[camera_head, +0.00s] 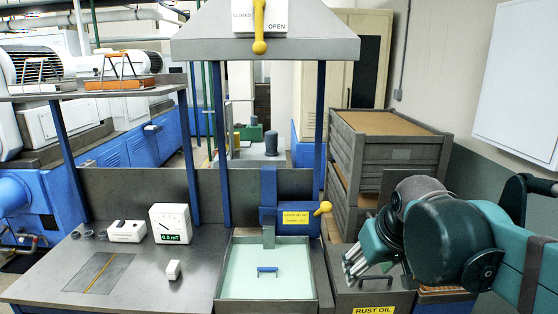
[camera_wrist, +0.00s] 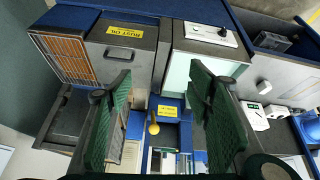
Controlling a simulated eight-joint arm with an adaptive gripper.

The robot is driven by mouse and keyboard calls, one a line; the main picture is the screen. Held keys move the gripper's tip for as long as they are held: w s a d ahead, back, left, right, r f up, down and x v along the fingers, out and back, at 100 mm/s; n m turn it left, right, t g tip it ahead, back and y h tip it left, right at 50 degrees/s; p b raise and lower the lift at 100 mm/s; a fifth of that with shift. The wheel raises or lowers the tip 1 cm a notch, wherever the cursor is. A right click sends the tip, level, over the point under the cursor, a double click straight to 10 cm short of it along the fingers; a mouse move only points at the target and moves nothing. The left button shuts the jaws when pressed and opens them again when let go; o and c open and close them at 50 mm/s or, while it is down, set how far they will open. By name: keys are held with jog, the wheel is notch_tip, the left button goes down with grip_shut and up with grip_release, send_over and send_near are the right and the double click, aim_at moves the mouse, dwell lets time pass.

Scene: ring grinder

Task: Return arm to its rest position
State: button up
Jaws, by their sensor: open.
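My teal arm (camera_head: 448,232) reaches in from the right edge of the head view. The rust oil box also shows in the wrist view (camera_wrist: 125,62), beyond the left finger. The gap between gripper and box is hard to judge.
Stacked crates (camera_head: 388,143) stand behind my gripper. A gauge (camera_head: 170,223) stands on the bench at left.

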jog(key=s+f+m+t+b, duration=0.1)
jog(key=s+f+b, duration=0.1)
jog(key=s+f, duration=0.9)
jog(key=shift+s+d+m+t, duration=0.2)
jog(key=shift+s+m+t, duration=0.05)
jog(key=shift+m+t, duration=0.05)
jog(key=shift+c, duration=1.3)
jog(key=shift+w+r, duration=0.1)
